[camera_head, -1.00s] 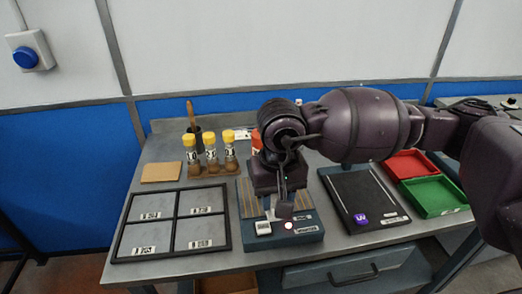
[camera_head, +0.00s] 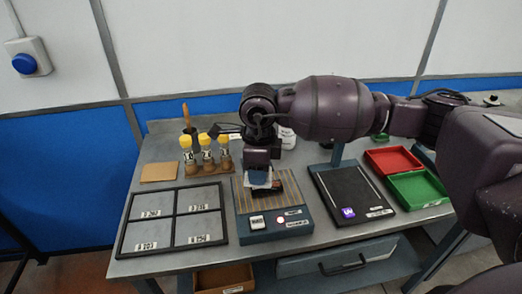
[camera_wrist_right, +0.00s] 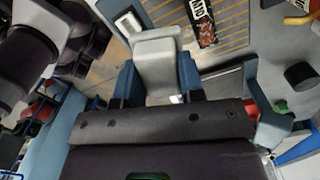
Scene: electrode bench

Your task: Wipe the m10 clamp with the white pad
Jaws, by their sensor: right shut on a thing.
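My right gripper (camera_head: 258,168) points down over the striped plate of the blue-grey bench unit (camera_head: 272,232). It is shut on the white pad (camera_head: 260,182), whose pale block shows between the two blue fingers in the right wrist view (camera_wrist_right: 158,65). Just right of the pad lies a dark piece with a reddish-brown face (camera_head: 289,188), likely the m10 clamp. In the right wrist view this piece (camera_wrist_right: 203,22) shows white lettering and brown speckles; the lettering is only partly readable. The pad appears beside it; I cannot tell whether they touch. My left gripper is out of view.
Left of the unit is a black four-part frame (camera_head: 226,230). On the right are a black panel (camera_head: 350,190), a red tray (camera_head: 392,160) and a green tray (camera_head: 418,188). My right arm spans above the right side.

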